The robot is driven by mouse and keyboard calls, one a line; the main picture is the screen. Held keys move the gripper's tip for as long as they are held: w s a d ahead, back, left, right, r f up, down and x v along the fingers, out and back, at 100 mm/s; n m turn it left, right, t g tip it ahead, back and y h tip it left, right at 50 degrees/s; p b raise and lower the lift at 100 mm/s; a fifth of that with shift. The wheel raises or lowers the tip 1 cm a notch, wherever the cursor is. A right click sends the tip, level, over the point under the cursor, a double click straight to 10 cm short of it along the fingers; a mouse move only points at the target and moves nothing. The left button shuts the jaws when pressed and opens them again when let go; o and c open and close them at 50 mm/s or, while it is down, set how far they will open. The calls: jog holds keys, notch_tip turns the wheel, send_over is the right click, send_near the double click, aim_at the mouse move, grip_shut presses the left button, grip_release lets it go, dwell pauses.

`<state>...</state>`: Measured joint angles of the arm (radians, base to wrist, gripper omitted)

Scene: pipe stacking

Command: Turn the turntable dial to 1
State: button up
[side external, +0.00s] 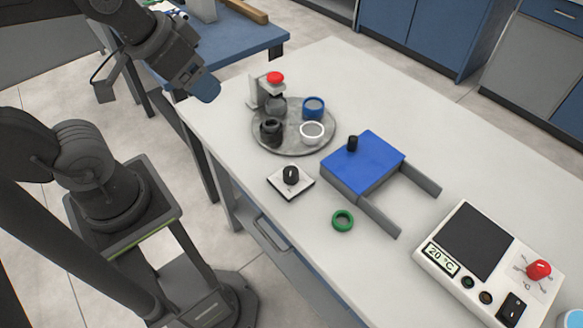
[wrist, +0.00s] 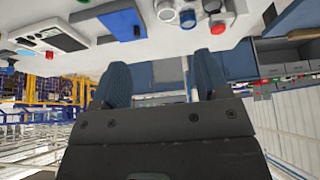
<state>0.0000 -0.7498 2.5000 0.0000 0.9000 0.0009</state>
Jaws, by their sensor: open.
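The turntable dial (side external: 291,175) is a black knob on a small white square plate, in front of the turntable on the white bench. Its markings are too small to read. The round grey turntable (side external: 288,148) carries a blue-rimmed cup (side external: 313,107), a white ring-shaped cup (side external: 312,132) and dark grey parts (side external: 270,130). My gripper (side external: 205,90) is raised near the bench's far left corner, left of the turntable and well away from the dial. In the wrist view, its two blue fingers (wrist: 163,80) are apart with nothing between them.
A red-topped stand (side external: 274,78) is at the turntable's back left edge. A blue-lidded box with grey rails (side external: 365,160) stands right of the dial. A green ring (side external: 342,220) lies in front. A hotplate-like device (side external: 478,240) occupies the right. Bench around the dial is mostly clear.

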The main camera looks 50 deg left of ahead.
jog(key=shift+w, duration=0.15)
jog(key=shift+c, duration=0.3)
jog(key=m+g, duration=0.6)
jog(key=m, duration=1.4)
send_over(291, 170)
notch_tip(291, 170, down, 15)
notch_tip(291, 170, down, 13)
jog(key=shift+r, duration=0.1)
jog(key=c, duration=0.9)
